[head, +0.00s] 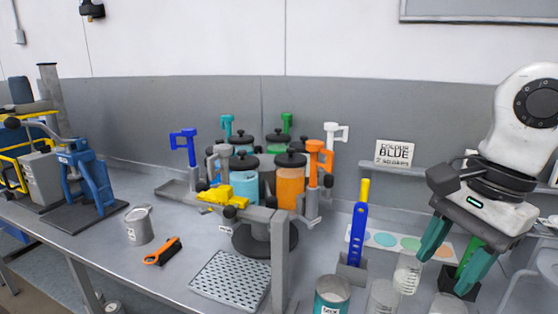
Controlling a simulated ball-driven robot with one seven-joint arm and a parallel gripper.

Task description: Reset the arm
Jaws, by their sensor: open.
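My gripper (452,262) is at the right of the head view, at the end of my white arm. Its two green fingers point down and stand apart, with nothing held between them. It hangs over the right part of the bench, above and close to some clear containers. A clear cup (407,272) shows just left of the fingers; I cannot tell whether a finger touches it.
A carousel of lidded jars with coloured handles, including an orange jar (290,185), stands mid-bench. A blue tool (359,225) stands upright in a holder.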

